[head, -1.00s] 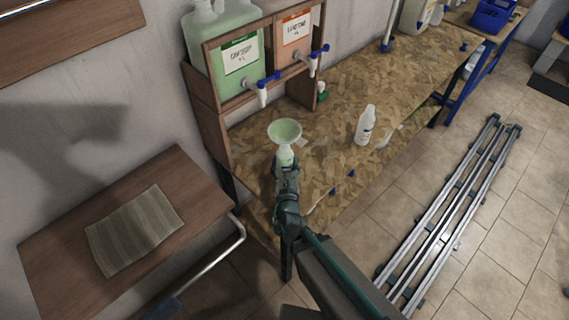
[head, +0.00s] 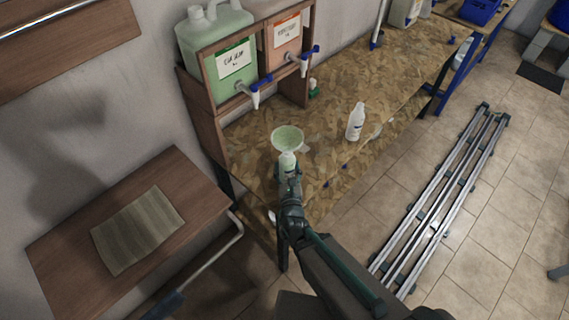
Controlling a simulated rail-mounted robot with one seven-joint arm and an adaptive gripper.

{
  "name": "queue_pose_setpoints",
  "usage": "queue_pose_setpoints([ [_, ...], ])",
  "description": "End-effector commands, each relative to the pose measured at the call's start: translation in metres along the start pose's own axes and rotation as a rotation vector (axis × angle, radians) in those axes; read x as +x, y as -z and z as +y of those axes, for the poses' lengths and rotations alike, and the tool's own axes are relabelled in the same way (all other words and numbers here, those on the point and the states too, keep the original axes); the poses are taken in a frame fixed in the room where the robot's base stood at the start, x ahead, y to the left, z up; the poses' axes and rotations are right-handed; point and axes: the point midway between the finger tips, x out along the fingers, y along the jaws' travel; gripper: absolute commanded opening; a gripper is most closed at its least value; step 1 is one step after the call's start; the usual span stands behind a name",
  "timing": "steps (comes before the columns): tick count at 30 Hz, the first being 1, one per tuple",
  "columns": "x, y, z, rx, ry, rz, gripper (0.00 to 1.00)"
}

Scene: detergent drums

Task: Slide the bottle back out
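A small whitish-green bottle (head: 288,162) stands upright, near the front edge of the wood-chip bench, with a pale green funnel (head: 287,139) in its mouth. My gripper (head: 289,178) is at the near side of the bottle and appears shut on it; its fingers are partly hidden by my wrist. The bottle's base is hidden, so I cannot tell whether it touches the bench. The green drum (head: 215,45) sits in a wooden rack behind, its blue-handled tap (head: 254,92) up and left of the funnel, clear of it.
An orange-labelled drum (head: 287,38) with its own tap is beside the green one. A white bottle (head: 356,121) stands on the bench (head: 400,85) to the right. A small green-capped bottle (head: 314,89) is by the rack. A side table (head: 190,190) holds a cloth (head: 138,230).

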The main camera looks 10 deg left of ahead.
Motion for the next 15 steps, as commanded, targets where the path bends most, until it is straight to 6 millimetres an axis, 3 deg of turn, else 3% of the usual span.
queue_pose_setpoints([
  [15,-0.019,-0.002,-0.017,0.001,0.001,0.003,0.37],
])
